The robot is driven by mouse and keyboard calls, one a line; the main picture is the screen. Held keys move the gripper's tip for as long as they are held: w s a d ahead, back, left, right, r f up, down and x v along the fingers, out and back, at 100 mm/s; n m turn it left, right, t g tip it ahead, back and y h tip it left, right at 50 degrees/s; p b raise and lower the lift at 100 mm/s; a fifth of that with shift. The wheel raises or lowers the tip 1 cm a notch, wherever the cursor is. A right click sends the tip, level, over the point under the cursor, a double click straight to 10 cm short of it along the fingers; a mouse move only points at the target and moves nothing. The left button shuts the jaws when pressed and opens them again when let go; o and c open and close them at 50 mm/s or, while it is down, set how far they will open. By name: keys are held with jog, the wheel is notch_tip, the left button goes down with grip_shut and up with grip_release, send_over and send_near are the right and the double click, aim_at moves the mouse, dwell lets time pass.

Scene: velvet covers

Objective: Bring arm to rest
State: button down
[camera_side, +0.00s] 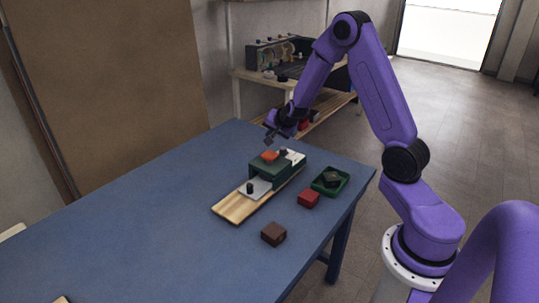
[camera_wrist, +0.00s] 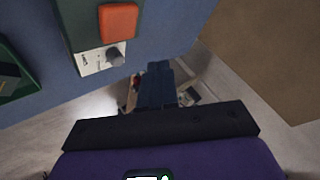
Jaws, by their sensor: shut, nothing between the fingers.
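My gripper (camera_side: 269,138) is shut and empty. In the side view it hangs above the far end of the blue table, over and a little behind the wooden board (camera_side: 235,207). In the wrist view its closed fingers (camera_wrist: 158,87) show near the middle. A dark green box (camera_side: 268,168) sits on the board with an orange-red block (camera_side: 270,156) on top; this block also shows in the wrist view (camera_wrist: 118,20). White plates with dark knobs lie at the near end (camera_side: 255,188) and far end (camera_side: 294,158).
A red block (camera_side: 308,198) and a dark brown block (camera_side: 273,234) lie on the blue table (camera_side: 130,230). A green tray (camera_side: 343,187) holds a dark block. The table's left part is mostly clear. A wooden shelf unit (camera_side: 236,95) and brown panel (camera_side: 105,90) stand behind.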

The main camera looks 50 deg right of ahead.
jog(key=shift+a, duration=0.1)
jog(key=s+a+r+n+g+y, duration=0.15)
jog(key=s+a+n, duration=0.25)
jog(key=a, duration=0.4)
jog(key=s+a+r+n+g+y, duration=0.1)
jog(key=s+a+r+n+y, duration=0.2)
jog(key=a, duration=0.6)
jog(key=s+a+n+g+y, duration=0.1)
jog(key=s+a+n+y, duration=0.1)
jog(key=s+a+n, duration=0.45)
jog(key=s+a+r+n+g, duration=0.1)
jog(key=s+a+n+g, duration=0.15)
jog(key=s, duration=0.45)
jog(key=s+a+r+n+g, duration=0.1)
jog(key=s+a+r+n, duration=0.1)
jog(key=s+a+n, duration=0.35)
jog(key=s+d+r+n+g+h, duration=0.1)
jog(key=s+d+n, duration=0.4)
jog(key=s, duration=0.6)
jog(key=shift+s+d+h, duration=0.3)
jog(key=shift+d+h, duration=0.05)
jog(key=shift+h, duration=0.3)
